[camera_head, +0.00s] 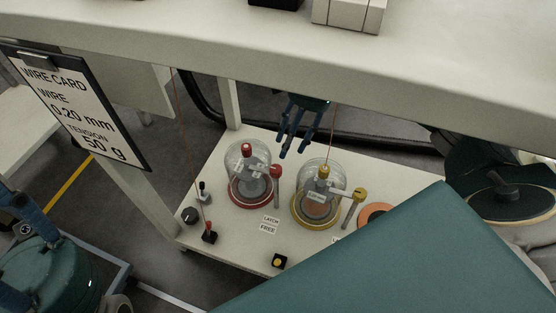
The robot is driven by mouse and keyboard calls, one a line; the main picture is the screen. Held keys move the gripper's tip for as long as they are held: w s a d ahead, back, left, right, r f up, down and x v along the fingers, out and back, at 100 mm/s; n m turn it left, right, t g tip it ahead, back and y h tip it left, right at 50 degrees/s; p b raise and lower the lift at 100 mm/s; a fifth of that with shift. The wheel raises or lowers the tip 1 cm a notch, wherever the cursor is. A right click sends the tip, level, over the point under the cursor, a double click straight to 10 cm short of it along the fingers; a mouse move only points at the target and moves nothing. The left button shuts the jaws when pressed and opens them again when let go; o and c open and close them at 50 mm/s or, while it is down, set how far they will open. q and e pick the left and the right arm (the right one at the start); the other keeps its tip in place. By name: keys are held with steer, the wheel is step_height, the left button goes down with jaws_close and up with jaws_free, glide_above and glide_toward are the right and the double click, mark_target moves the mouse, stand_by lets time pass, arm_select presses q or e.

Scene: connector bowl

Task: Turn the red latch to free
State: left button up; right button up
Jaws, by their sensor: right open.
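The red latch (276,171) is a round red head with a grey lever hanging below it. It stands at the right side of a clear dome (243,160) with a red base ring (238,196) and a red top knob. A card reading "LATCH FREE" (269,224) lies on the table in front of it. My right gripper (294,150) is open, with dark blue fingers pointing down. In the picture it is above and a little right of the red latch, apart from it and empty. My left gripper does not show.
A second dome with a yellow base (294,211) and yellow latch (360,194) stands close on the right. A white overhead beam (250,65) crosses above the white table (235,245). A thin red wire (185,130) hangs at left. A wire card (80,105) is further left.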

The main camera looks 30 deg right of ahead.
mark_target(278, 167)
steer(key=x, duration=0.2)
steer(key=b+x, duration=0.1)
steer(key=x, duration=0.2)
steer(key=b+x, duration=0.1)
steer(key=x, duration=0.2)
steer(key=shift+s+a+r, duration=0.15)
steer(key=shift+s+a, duration=0.2)
steer(key=shift+w, duration=0.1)
steer(key=shift+c, duration=0.8)
steer(key=shift+w+d, duration=0.15)
jaws_close()
